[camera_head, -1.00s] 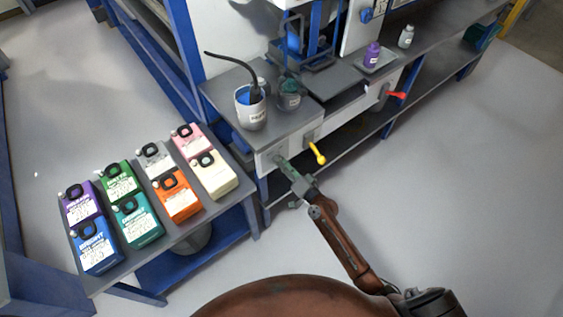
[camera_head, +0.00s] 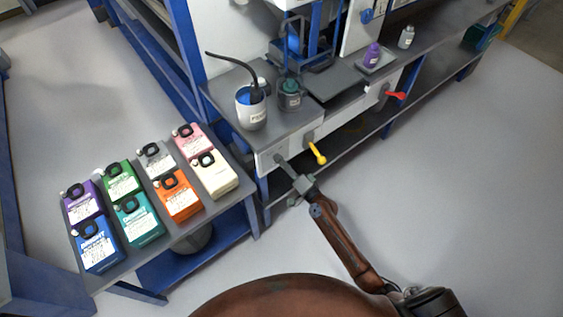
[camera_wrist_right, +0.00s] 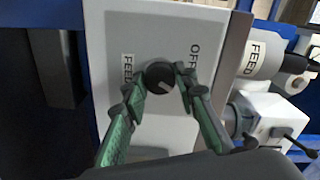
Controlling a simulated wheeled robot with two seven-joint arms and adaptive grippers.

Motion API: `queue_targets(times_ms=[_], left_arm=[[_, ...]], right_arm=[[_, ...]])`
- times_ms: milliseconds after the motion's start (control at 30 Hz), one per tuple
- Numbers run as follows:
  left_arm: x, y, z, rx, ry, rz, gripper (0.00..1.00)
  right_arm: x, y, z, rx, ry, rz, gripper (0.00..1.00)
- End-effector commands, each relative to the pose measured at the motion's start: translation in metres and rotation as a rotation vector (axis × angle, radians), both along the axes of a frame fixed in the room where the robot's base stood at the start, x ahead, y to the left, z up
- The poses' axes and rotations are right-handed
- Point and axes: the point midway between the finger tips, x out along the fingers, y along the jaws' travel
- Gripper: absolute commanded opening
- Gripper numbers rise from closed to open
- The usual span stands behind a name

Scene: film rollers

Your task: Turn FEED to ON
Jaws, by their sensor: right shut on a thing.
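The FEED knob (camera_wrist_right: 160,76) is a dark round knob on a pale panel (camera_wrist_right: 150,25) in the right wrist view. A white mark on it points toward the lower right of that picture. A FEED label (camera_wrist_right: 127,67) sits left of it and an OFF label (camera_wrist_right: 195,52) sits to its upper right. No ON label can be read. My right gripper (camera_wrist_right: 160,80) has its green-padded fingers on both sides of the knob, shut on it. In the head view the right gripper (camera_head: 286,163) is at the bench's front panel, hiding the knob. My left gripper is not in view.
A yellow lever (camera_head: 317,154) and a red lever (camera_head: 397,95) stick out of the bench front, right of my gripper. A white cup (camera_head: 251,110) with a dark hose stands on the bench above. Several coloured cartons sit on the left table (camera_head: 122,275).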

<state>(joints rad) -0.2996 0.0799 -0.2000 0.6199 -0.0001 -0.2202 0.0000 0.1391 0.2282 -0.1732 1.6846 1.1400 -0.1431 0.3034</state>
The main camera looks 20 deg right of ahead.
Motion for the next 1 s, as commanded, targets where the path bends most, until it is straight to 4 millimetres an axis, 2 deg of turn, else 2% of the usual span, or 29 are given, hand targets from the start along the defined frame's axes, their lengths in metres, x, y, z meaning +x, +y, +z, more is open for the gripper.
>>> queue_targets(times_ms=[100, 133, 367, 733, 867, 1000], left_arm=[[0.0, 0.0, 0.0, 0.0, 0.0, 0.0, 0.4], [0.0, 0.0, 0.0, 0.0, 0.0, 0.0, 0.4], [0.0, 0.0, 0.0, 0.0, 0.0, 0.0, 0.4], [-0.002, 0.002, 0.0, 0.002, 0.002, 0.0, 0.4], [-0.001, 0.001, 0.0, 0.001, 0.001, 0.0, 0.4], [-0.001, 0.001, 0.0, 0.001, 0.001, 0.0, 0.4]], right_arm=[[0.0, -0.001, 0.0, 0.001, 0.001, -0.002, 0.02], [0.0, -0.001, 0.0, 0.001, 0.001, -0.002, 0.29], [0.0, -0.001, 0.0, 0.0, 0.001, -0.001, 0.44], [-0.006, -0.003, -0.001, -0.002, 0.001, -0.001, 0.44], [-0.025, -0.01, -0.002, -0.002, 0.004, 0.0, 0.44], [-0.053, -0.021, -0.002, -0.004, 0.003, 0.0, 0.44]])
